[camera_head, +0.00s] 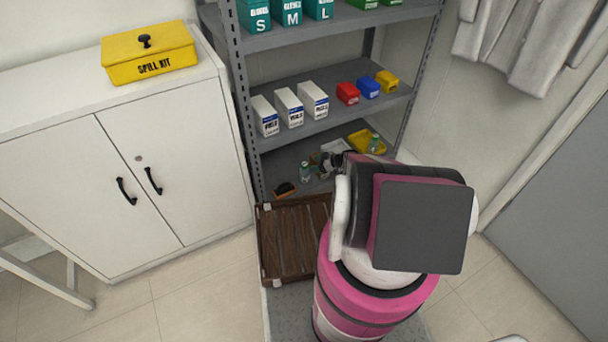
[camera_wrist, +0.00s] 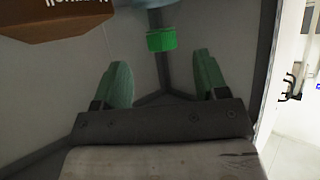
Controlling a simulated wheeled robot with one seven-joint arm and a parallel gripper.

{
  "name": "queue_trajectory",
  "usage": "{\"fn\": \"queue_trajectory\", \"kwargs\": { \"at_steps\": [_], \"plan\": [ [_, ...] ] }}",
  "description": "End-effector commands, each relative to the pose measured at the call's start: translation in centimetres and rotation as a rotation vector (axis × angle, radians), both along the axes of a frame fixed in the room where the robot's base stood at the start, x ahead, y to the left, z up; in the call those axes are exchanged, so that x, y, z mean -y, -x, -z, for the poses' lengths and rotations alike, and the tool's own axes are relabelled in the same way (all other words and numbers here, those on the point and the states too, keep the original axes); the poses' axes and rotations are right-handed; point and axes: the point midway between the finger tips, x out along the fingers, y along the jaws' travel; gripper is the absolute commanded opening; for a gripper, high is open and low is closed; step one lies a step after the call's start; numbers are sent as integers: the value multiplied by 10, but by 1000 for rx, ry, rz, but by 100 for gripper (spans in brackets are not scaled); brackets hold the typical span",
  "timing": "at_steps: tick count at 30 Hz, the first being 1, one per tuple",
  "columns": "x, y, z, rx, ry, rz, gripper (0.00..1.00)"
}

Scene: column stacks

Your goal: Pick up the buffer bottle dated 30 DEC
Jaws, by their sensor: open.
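Two small bottles with pale green bodies show on the lowest shelf in the head view: one bottle (camera_head: 305,172) left of my gripper, another (camera_head: 375,144) at the yellow tray. No date can be read on either. In the head view my arm partly hides the gripper.
A brown box (camera_wrist: 55,18) with inverted lettering is at the wrist view's upper left. On the lowest shelf are a yellow tray (camera_head: 360,137) and a small brown box (camera_head: 284,190) with something dark. The grey shelf above (camera_head: 335,121) overhangs.

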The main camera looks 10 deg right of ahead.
Motion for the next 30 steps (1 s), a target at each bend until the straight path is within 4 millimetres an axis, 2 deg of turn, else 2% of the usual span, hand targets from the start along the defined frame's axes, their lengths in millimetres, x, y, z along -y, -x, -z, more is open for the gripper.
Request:
{"fn": "queue_trajectory", "kwargs": {
  "at_steps": [3, 11, 21, 29, 30],
  "plan": [
    [-16, -9, 10, -1, -2, -3, 67],
    [-31, -15, 16, -2, 0, -1, 67],
    [-66, -33, 32, -3, 1, -1, 67],
    [-70, -34, 33, -3, 1, 1, 67],
    [-70, -34, 33, -3, 1, 1, 57]
  ]
}}
